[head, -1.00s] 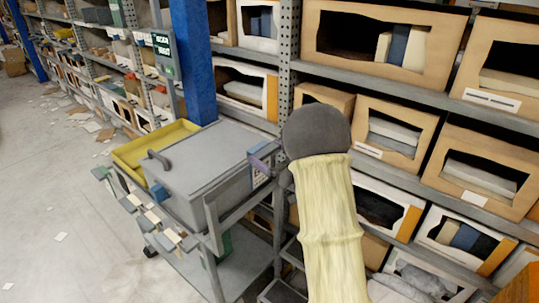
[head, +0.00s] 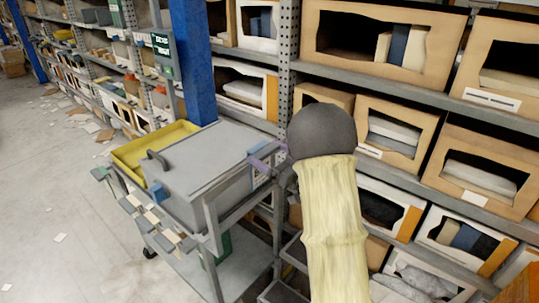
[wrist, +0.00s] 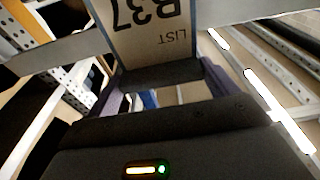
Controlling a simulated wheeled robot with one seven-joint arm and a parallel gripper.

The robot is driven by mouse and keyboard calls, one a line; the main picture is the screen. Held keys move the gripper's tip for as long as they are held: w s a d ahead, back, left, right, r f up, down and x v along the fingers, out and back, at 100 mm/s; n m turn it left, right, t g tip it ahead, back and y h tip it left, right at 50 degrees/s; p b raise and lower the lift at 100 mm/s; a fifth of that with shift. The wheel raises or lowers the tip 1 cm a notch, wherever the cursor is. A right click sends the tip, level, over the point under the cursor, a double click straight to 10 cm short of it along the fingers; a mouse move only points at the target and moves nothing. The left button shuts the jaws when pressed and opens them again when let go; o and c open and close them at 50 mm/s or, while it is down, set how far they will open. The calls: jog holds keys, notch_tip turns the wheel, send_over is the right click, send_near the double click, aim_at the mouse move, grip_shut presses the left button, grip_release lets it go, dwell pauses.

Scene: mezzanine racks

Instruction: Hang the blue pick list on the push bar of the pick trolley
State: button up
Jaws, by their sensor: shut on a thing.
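The pick list (wrist: 155,28) is a tan-faced card with a blue edge, marked "LIST" and "37", and it reads upside down in the wrist view. My gripper (wrist: 160,85), with purple fingers, is shut on it. In the head view my gripper (head: 265,157) is at the right end of the pick trolley (head: 215,235), beside the push bar (head: 240,208). The card (head: 257,178) hangs below the fingers there, partly hidden. A grey bar passes behind the card in the wrist view. I cannot tell whether the card touches the bar.
A grey lidded tote (head: 200,165) and a yellow bin (head: 150,150) sit on the trolley. A blue post (head: 193,60) stands behind it. Racks with cardboard boxes (head: 375,40) close off the right side. The floor (head: 60,200) at the left is mostly open, with scattered papers.

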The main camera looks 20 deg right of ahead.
jog(key=shift+f+b, duration=1.2)
jog(key=shift+f, duration=0.25)
jog(key=o, duration=0.8)
jog(key=shift+s, duration=0.1)
jog(key=b+v, duration=0.1)
jog(key=v, duration=1.6)
jog(key=shift+s+d+b, duration=0.1)
jog(key=shift+b, duration=0.2)
